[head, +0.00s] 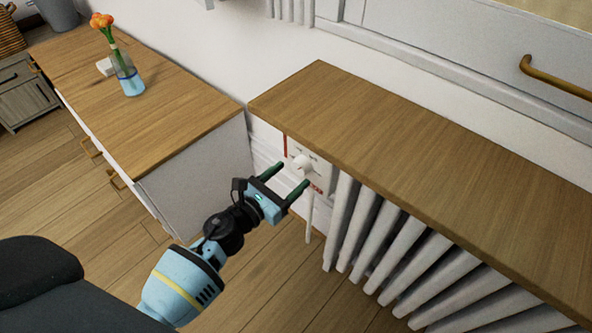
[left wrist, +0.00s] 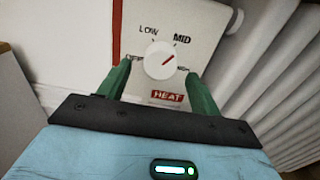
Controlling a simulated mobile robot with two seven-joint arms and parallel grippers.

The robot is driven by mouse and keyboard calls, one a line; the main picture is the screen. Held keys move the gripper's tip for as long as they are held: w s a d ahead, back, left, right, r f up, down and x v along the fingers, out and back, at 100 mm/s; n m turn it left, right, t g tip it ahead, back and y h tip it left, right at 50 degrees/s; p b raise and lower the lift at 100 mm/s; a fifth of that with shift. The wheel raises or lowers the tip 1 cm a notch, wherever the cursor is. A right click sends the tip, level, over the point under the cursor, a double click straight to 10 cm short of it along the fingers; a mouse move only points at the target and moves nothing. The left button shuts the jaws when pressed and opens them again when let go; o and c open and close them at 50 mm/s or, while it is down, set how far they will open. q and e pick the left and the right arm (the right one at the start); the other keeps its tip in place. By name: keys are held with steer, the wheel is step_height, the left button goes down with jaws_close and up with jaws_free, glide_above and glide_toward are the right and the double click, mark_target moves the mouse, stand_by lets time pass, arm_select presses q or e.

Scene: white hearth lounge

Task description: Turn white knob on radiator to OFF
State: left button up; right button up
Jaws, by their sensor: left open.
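The white knob (left wrist: 158,68) is on a white control panel (left wrist: 200,22) marked LOW, MID and HEAT. A label left of the knob and one right of it are partly covered by my fingers. The knob's red line slants to the upper right, below MID. In the head view the knob (head: 301,163) sits under the wooden shelf's left end. My left gripper (head: 294,173) is open. Its green fingers point at the panel, one on each side of the knob; it also shows in the left wrist view (left wrist: 160,78). I cannot tell whether they touch it. My right gripper is out of view.
The white ribbed radiator (head: 385,240) stands right of the panel, under the wooden shelf (head: 420,150). A low wooden-topped cabinet (head: 170,105) to the left carries a vase of orange flowers (head: 130,78). Wooden floor (head: 265,290) is open below my left arm.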

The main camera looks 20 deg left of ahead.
mark_target(297, 170)
arm_select(q)
steer(key=shift+x, duration=1.15)
steer(key=shift+w+d, duration=0.1)
steer(key=shift+w, duration=0.3)
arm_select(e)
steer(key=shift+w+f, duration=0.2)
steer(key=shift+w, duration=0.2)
arm_select(q)
steer(key=c, duration=0.7)
steer(key=shift+c, duration=1.3)
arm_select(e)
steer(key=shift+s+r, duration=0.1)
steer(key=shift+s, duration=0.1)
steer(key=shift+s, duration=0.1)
